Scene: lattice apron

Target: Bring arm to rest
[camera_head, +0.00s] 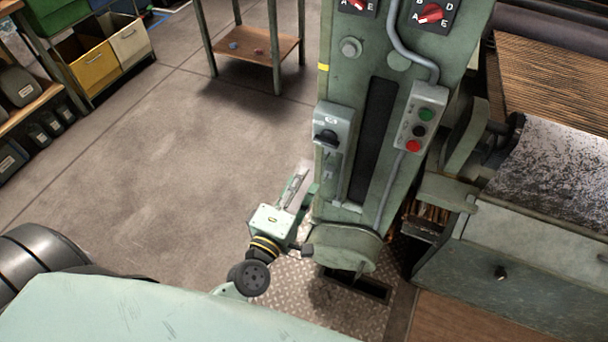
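My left gripper (299,186) is near the middle of the head view. Its pale green body, with a black and yellow ring behind it, sits beyond a dark round wrist joint. Its narrow fingers point up and to the right, close to the left side of the green machine column (345,85). The fingers are small and partly overlap the column, so their gap and any contact are unclear. I see no object clearly held. My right gripper is outside the view.
A control box (416,117) with buttons and a grey switch box (331,129) jut from the column. A small wooden-shelved stand (257,47) and bins (87,62) are at the back. The floor (150,150) at left is open.

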